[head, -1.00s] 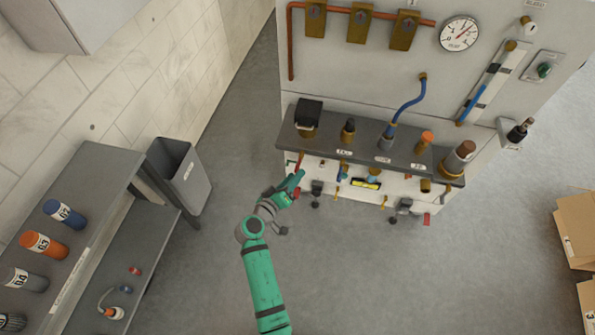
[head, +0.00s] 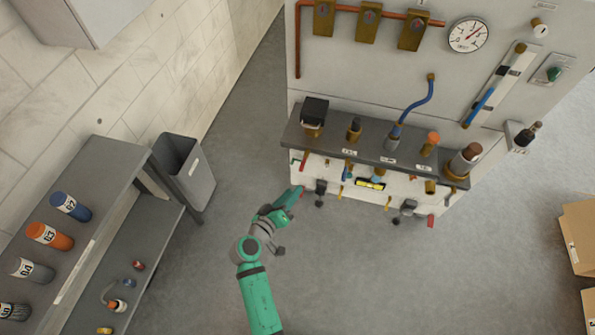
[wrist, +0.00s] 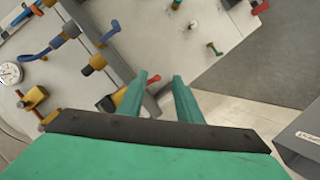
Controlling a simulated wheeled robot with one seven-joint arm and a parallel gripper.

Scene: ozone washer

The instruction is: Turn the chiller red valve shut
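Several red handles show on the low front of the white machine, and no readable label tells me which one is the chiller valve. In the head view one red handle (head: 304,160) hangs under the left end of the grey ledge, and another (head: 431,220) is at the lower right corner. My gripper (head: 298,191) is by the machine's lower left. In the wrist view my gripper (wrist: 161,78) is open, with nothing held between its fingers. A small red handle (wrist: 154,80) shows just beside the left fingertip; contact cannot be told. Another red handle (wrist: 260,8) is at upper right.
The grey ledge (head: 335,144) carries several fittings above the low valves. A grey bin (head: 190,170) and a shelf unit (head: 97,165) with bottles stand left. Cardboard boxes (head: 582,235) are at the right. The floor between is clear.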

